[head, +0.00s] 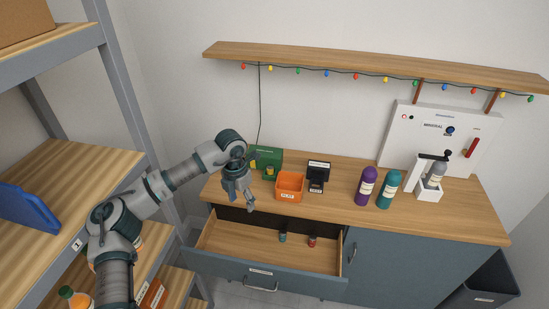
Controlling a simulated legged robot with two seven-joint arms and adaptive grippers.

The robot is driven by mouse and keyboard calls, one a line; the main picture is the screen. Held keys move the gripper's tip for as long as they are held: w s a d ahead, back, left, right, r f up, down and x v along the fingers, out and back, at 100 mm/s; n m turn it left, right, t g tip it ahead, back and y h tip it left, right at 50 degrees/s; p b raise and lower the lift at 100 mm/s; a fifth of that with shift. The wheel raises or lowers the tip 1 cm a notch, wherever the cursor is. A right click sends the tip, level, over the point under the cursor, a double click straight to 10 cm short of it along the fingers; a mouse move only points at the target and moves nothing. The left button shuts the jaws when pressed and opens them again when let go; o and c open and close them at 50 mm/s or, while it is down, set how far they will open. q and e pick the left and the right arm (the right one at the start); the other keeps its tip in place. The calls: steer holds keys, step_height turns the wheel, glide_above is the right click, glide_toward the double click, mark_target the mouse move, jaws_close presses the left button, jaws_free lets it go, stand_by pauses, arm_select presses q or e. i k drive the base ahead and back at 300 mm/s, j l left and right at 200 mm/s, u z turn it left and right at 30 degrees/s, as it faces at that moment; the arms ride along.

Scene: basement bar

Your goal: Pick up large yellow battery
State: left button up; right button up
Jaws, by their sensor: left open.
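I cannot make out a large yellow battery for certain. A small item with a yellow top (269,170) stands at the front of the green box (268,154) on the counter; it is too small to tell what it is. In the open drawer (237,236) stand a small teal cylinder (282,237) and a small red one (311,241). My left gripper (246,202) is open and points down at the counter's front edge, above the drawer's back left part, left of the orange bin. My right gripper is not in view.
An orange bin (289,187), a black device (318,175), a purple bottle (366,186) and a teal bottle (389,188) stand on the counter (450,213). A shelf rack (85,170) is at left. A wall shelf (370,68) hangs above. The drawer's left part is bare.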

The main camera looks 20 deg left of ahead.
mark_target(270, 168)
steer(key=i, duration=1.1)
